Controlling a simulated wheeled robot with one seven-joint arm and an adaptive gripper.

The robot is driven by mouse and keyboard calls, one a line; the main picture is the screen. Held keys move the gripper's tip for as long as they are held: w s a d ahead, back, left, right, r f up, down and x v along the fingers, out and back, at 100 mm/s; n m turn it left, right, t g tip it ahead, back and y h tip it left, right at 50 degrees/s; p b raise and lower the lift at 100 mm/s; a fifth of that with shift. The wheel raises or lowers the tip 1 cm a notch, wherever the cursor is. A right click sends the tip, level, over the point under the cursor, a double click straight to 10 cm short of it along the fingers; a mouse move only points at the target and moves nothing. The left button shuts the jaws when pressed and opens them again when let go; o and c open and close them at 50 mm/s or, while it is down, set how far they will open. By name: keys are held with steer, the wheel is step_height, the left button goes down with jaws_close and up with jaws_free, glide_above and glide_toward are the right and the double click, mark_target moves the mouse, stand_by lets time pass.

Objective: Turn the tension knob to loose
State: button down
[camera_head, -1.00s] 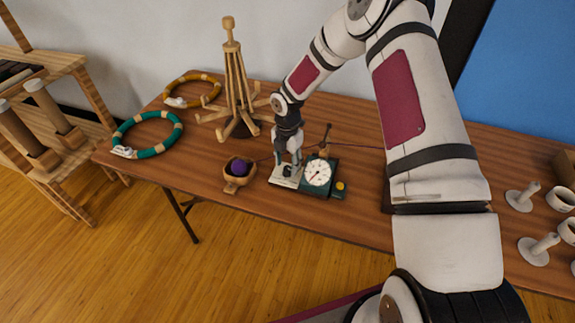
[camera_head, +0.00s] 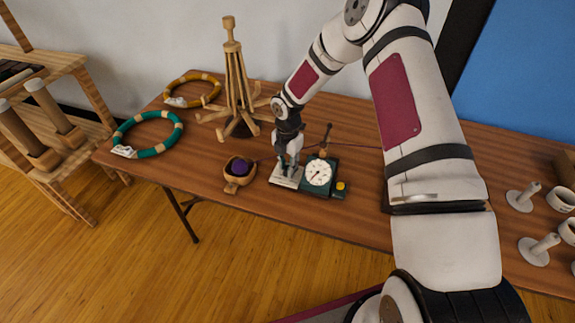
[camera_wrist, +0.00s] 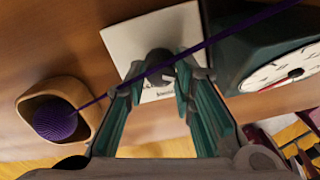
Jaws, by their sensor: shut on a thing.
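The tension knob (camera_wrist: 158,60) is a dark round knob on a pale plate (camera_wrist: 117,42); the plate also shows in the head view (camera_head: 285,183). My gripper (camera_wrist: 157,82) is over the plate, its teal-padded fingers on either side of the knob and shut on it. In the head view my gripper (camera_head: 287,162) points down and hides the knob. A purple yarn strand (camera_wrist: 225,35) runs across in front of the knob. The pointer and marks at the knob are too small to read.
A wooden bowl (camera_wrist: 83,94) with a purple yarn ball (camera_wrist: 54,120) stands left of the plate. A green device with a white dial (camera_head: 318,173) stands close on the right. A wooden yarn winder (camera_head: 236,85) and two hoops stand behind left. The table front is clear.

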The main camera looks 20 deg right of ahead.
steer(key=m+b, duration=0.1)
steer(key=m, duration=0.2)
steer(key=m+b, duration=0.1)
steer(key=m, duration=0.2)
steer(key=shift+f+m+b, duration=0.1)
steer(key=shift+m+b, duration=0.2)
steer(key=shift+m, duration=0.1)
steer(key=m+b, duration=0.2)
steer(key=m, duration=0.5)
steer(key=m+b, duration=0.1)
steer(key=m, duration=0.4)
steer(key=shift+m, duration=0.3)
steer(key=m+b, duration=0.1)
steer(key=m, duration=0.3)
steer(key=shift+m, duration=0.3)
